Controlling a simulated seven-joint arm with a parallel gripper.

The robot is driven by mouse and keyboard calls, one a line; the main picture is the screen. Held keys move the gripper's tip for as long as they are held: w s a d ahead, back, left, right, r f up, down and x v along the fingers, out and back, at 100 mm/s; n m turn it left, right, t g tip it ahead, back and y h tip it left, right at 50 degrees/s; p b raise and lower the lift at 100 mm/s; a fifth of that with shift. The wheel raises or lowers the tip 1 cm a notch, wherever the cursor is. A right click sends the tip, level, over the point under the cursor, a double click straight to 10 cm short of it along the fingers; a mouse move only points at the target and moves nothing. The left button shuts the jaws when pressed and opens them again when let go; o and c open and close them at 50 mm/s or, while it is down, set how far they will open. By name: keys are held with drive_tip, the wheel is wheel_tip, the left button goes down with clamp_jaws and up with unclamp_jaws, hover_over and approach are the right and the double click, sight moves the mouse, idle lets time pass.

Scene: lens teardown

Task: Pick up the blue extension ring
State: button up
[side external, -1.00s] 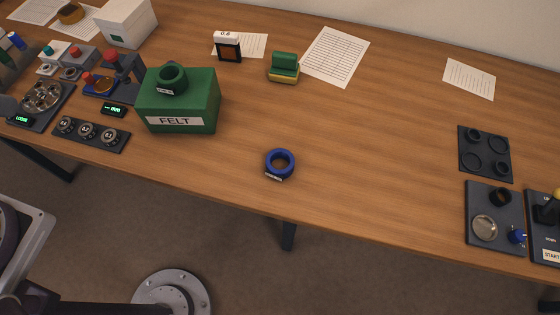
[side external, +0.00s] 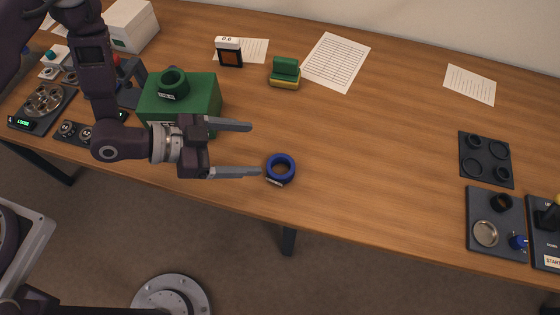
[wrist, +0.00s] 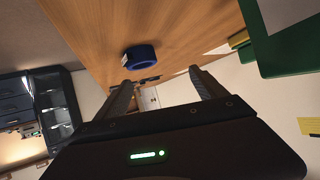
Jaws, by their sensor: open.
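The blue extension ring (side external: 281,168) lies on the wooden table near its front edge, with a small white label on its side. It also shows in the wrist view (wrist: 141,57), beyond the fingertips and nearer the left finger. My gripper (side external: 254,149) is open and empty, with its two fingers pointing right. In the side view the ring appears just right of the lower fingertip; I cannot tell the height between them. In the wrist view both fingers (wrist: 158,78) are spread apart with nothing between them.
A green FELT box (side external: 208,92) with a dark green ring (side external: 173,80) on top stands behind my gripper. A green-and-yellow block (side external: 285,72) sits farther back. Dark trays (side external: 486,158) lie at the right. The table between the blue ring and those trays is clear.

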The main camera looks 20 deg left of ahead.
sight(280, 166)
drive_tip(key=s+f, duration=0.1)
drive_tip(key=s+d+f+h, duration=0.1)
drive_tip(key=s, duration=0.1)
drive_tip(key=shift+d, duration=0.1)
drive_tip(key=x, duration=0.7)
drive_tip(key=shift+w+r, duration=0.1)
drive_tip(key=shift+h, duration=0.3)
drive_tip(key=c, duration=1.4)
drive_tip(key=shift+r, duration=0.1)
